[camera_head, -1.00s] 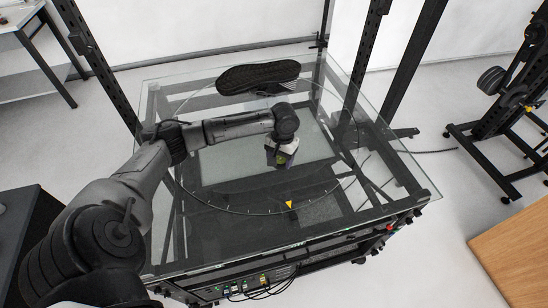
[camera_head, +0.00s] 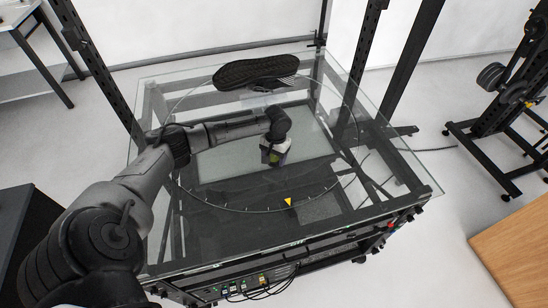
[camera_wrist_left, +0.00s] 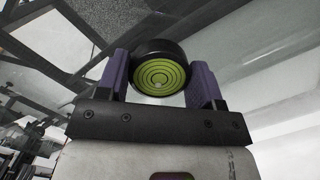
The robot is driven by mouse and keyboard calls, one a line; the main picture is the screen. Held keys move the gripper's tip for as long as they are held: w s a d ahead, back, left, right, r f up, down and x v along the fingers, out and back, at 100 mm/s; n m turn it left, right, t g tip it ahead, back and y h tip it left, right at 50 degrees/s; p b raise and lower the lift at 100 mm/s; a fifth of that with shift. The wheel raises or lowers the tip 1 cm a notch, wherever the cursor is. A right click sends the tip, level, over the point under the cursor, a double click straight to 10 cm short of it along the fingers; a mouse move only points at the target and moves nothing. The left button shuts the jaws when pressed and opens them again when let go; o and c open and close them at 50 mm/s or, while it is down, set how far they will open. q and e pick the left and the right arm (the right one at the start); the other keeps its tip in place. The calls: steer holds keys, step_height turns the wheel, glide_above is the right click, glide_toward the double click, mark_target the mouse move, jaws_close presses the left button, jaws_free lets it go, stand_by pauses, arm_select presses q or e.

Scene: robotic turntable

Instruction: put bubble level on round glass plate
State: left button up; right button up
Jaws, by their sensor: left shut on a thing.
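The bubble level is a small black round case with a yellow-green ringed face in the left wrist view (camera_wrist_left: 160,73). My left gripper's purple fingers (camera_wrist_left: 161,85) are shut on its sides. In the head view, the left gripper (camera_head: 275,158) is over the middle of the round glass plate (camera_head: 235,192), with a bit of green (camera_head: 274,158) showing at its fingers. The plate is transparent, with a thin circular rim and tick marks, on a black-framed table. Any gap between level and glass is hard to judge. My right gripper is not in view.
A black shoe (camera_head: 256,72), sole showing, lies at the plate's far edge. A yellow triangular marker (camera_head: 288,202) is at its near rim. Black uprights (camera_head: 362,75) stand behind the table. The plate's right part looks clear.

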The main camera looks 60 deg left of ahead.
arm_select(q)
steer(key=o, duration=0.5)
steer(key=shift+f, duration=0.1)
steer(key=o, duration=0.5)
steer(key=shift+c, duration=0.2)
steer(key=shift+r, duration=0.25)
step_height(320, 180, up, 12)
steer(key=w+p, duration=0.1)
steer(key=p, duration=0.1)
steer(key=shift+w+a, duration=0.15)
steer(key=shift+a, duration=0.25)
